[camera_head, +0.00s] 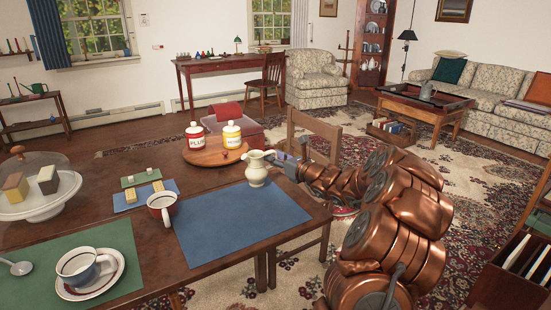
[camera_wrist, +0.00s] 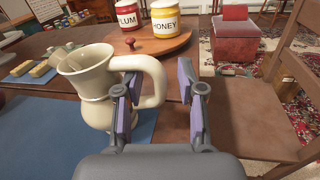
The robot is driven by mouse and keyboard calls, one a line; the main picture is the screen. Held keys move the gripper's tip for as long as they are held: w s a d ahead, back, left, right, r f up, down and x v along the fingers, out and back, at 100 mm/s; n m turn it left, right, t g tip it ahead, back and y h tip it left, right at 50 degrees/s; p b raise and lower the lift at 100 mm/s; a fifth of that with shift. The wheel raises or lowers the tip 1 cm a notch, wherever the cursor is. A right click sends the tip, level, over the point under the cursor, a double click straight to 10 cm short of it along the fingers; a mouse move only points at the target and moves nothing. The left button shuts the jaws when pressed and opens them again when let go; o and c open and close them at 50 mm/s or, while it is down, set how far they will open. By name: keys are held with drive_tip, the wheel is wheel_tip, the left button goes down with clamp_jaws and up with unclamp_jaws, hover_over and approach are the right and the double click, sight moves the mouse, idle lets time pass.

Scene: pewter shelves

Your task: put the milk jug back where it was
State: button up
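The cream milk jug (camera_head: 257,169) stands upright at the far edge of the blue placemat (camera_head: 240,222) on the wooden table. In the wrist view the jug (camera_wrist: 88,75) is at the left, with its handle toward my gripper. My gripper (camera_head: 280,160) comes from the right, at the handle side. In the wrist view its fingers (camera_wrist: 160,100) are apart, with the outer part of the handle between them. The left finger is at the handle's loop, the right finger outside it with a clear gap. The jug's base is partly hidden by the left finger.
A round wooden tray (camera_head: 214,158) with plum and honey jars stands behind the jug. A cup (camera_head: 162,207) is left of the blue mat. A chair (camera_head: 314,135) is close behind my gripper. The blue mat's middle is clear.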

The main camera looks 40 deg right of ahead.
drive_tip(key=s, duration=0.3)
drive_tip(key=s+d, duration=0.1)
drive_tip(key=s, duration=0.2)
drive_tip(key=s+p, duration=0.1)
drive_tip(key=s, duration=0.3)
drive_tip(key=shift+d+r, duration=0.1)
drive_tip(key=shift+d, duration=0.1)
drive_tip(key=shift+s, duration=0.95)
